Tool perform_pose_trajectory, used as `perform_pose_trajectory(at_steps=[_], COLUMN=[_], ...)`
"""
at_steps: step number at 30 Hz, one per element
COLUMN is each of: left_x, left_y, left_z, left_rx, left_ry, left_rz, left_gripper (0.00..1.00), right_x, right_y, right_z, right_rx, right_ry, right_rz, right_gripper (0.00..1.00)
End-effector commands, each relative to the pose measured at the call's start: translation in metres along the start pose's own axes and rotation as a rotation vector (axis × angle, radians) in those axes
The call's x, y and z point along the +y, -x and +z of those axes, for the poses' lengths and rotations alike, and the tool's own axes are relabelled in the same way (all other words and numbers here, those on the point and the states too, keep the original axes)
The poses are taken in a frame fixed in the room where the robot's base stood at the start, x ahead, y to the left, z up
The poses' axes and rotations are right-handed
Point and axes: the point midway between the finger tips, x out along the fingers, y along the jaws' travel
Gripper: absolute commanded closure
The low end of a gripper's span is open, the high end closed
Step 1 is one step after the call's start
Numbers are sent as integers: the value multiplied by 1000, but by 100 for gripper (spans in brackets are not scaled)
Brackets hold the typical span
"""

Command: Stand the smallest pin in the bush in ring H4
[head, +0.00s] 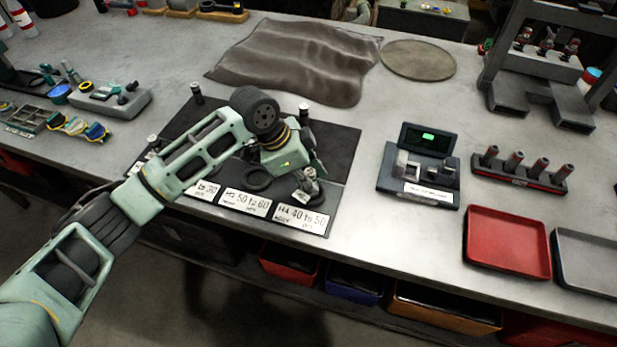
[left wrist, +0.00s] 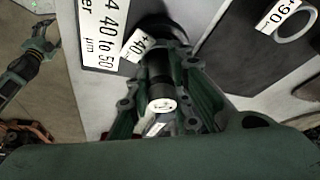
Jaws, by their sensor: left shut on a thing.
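My left gripper (head: 306,172) is over the front right of a dark mat, at the card marked H4 40 to 50 (head: 300,218). In the left wrist view the left gripper (left wrist: 161,112) is shut on a dark pin (left wrist: 162,104) with a pale, marked end face. The pin stands above or in a dark round ring (left wrist: 165,28); the fingers hide the pin's lower end, so I cannot tell whether it is inside the bush. A small white tag (left wrist: 138,45) lies beside it. A small green arm, likely my right gripper (left wrist: 45,38), shows beyond the table edge.
The dark mat (head: 335,150) also holds an empty-looking ring (head: 258,179) and upright pins, one at the back left (head: 196,92). A gauge stand (head: 420,175), a pin rack (head: 522,170) and a red tray (head: 507,242) stand to the right.

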Motion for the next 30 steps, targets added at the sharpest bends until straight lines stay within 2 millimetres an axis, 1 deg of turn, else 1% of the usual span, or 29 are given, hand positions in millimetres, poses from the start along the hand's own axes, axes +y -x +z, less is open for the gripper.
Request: perform_pose_trajectory(at_steps=[1, 2, 3, 10, 26, 29, 30], left_x=[9, 9, 9, 9, 8, 7, 6], left_y=[-15, -15, -15, -15, -13, -6, -1], left_z=[13, 13, 13, 13, 13, 13, 12], left_rx=[-28, -28, -28, -28, -29, -28, -26], left_ry=[11, 11, 11, 11, 10, 10, 9], left_rz=[26, 26, 26, 26, 24, 22, 20], left_gripper=[100, 100, 80, 60, 59, 59, 59], right_x=[1, 1, 1, 2, 1, 0, 0], right_y=[-2, -2, -2, -2, -1, -1, -1], right_z=[0, 0, 0, 0, 1, 1, 1], right_rx=[0, 0, 0, 1, -1, -1, -1], right_ry=[0, 0, 0, -1, -1, -1, -1], right_rz=[1, 1, 2, 2, 1, 0, 0], right_gripper=[33, 33, 33, 33, 33, 33, 33])
